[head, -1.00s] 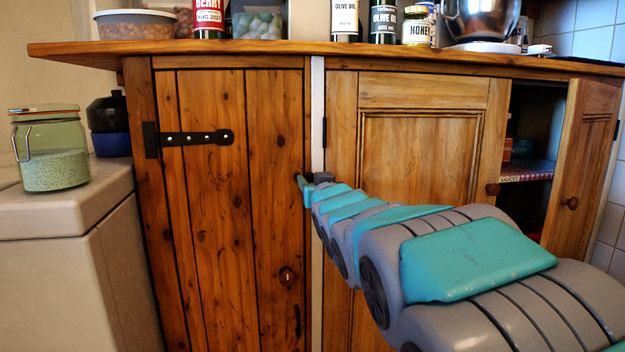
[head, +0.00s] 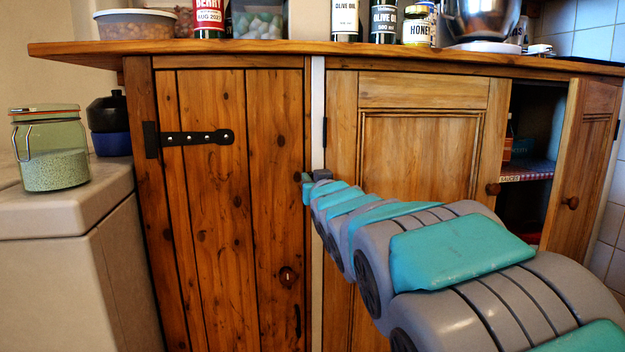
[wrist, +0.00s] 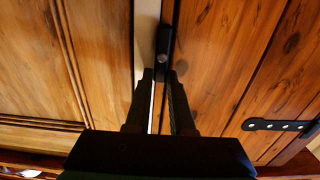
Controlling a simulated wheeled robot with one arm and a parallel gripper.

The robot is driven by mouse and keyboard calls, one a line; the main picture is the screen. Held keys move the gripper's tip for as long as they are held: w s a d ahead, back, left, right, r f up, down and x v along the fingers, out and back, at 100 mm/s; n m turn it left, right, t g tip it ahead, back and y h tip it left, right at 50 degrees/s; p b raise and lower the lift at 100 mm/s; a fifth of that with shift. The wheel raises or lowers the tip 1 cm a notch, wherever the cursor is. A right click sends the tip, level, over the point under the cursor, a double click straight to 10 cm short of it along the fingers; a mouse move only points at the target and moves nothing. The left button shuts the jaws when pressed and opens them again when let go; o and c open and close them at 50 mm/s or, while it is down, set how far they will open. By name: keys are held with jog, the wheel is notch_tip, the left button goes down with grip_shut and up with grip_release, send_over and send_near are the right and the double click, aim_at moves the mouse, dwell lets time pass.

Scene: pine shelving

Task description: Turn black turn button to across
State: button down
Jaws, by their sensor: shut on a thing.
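The black turn button (wrist: 163,40) shows in the wrist view beside the pale post at the plank door's edge. Its visible part runs lengthwise along the post, not across it. My gripper (wrist: 161,76) is at the button's near end in the wrist view, one finger on each side, and is shut on it. The exact contact is dark and hard to see. In the head view my gripper (head: 308,180) is at the right edge of the plank door (head: 215,230), and it mostly hides the button. The plank door is closed.
A black strap hinge (head: 197,138) is on the door's left side. A panelled door (head: 420,150) is to the right of the pale post (head: 317,110). Another door (head: 585,150) stands open at far right. The worktop (head: 280,47) overhangs above with jars and bottles.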

dwell(0.5)
jog(key=shift+w+d+f+m+b, duration=0.1)
jog(key=shift+d+f+m+b, duration=0.25)
jog(key=shift+m, duration=2.65)
jog(key=shift+w+d+f+m+b, duration=0.15)
jog(key=shift+d+f+m, duration=0.35)
jog(key=shift+m, duration=2.5)
jog(key=shift+w+d+f+m+b, duration=0.15)
jog(key=shift+d+f+m, duration=0.3)
jog(key=shift+m, duration=2.55)
jog(key=shift+a+f, duration=0.1)
jog(key=c, duration=0.8)
grip_release()
jog(key=shift+s, duration=0.15)
